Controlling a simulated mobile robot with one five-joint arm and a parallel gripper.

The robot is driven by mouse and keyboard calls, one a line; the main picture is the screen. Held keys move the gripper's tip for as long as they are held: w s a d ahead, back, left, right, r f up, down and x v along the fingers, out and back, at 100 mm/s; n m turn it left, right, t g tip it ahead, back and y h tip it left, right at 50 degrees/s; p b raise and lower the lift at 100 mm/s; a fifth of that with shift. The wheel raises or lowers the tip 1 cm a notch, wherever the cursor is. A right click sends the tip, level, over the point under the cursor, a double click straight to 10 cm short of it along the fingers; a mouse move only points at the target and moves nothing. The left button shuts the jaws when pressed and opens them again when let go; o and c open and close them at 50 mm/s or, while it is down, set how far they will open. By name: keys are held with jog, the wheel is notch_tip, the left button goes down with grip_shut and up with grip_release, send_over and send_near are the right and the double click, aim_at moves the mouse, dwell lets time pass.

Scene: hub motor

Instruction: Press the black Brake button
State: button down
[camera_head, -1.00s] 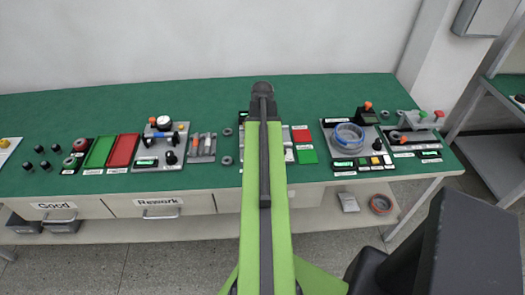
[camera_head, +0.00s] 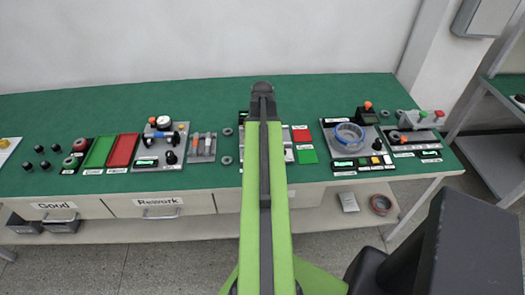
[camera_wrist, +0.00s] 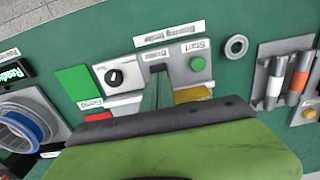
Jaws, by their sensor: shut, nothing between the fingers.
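In the wrist view a grey control panel (camera_wrist: 123,78) carries a black rotary knob (camera_wrist: 114,76), a green Start button (camera_wrist: 197,63) and a small dark piece (camera_wrist: 157,68) between them, under a small label. This dark piece is probably the black Brake button, but it is too small to be sure. My gripper (camera_wrist: 152,118) shows as a dark edge with green behind it in front of the panel; its fingertips are hard to make out. It is shut and empty. In the head view my arm's dark end (camera_head: 262,87) hides most of this panel. Contact with the button cannot be seen.
A red plate (camera_head: 301,135) and a green plate (camera_head: 307,156) lie right of my arm. A grey ring (camera_wrist: 237,47) and a rack of handled tools (camera_wrist: 284,76) lie beyond Start. The back of the green bench (camera_head: 190,97) is clear.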

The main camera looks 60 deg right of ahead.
jog(key=shift+f+b, duration=1)
jog(key=shift+f, duration=0.1)
jog(key=shift+r, duration=0.2)
notch_tip(320, 180, up, 14)
jog(key=p, duration=1.4)
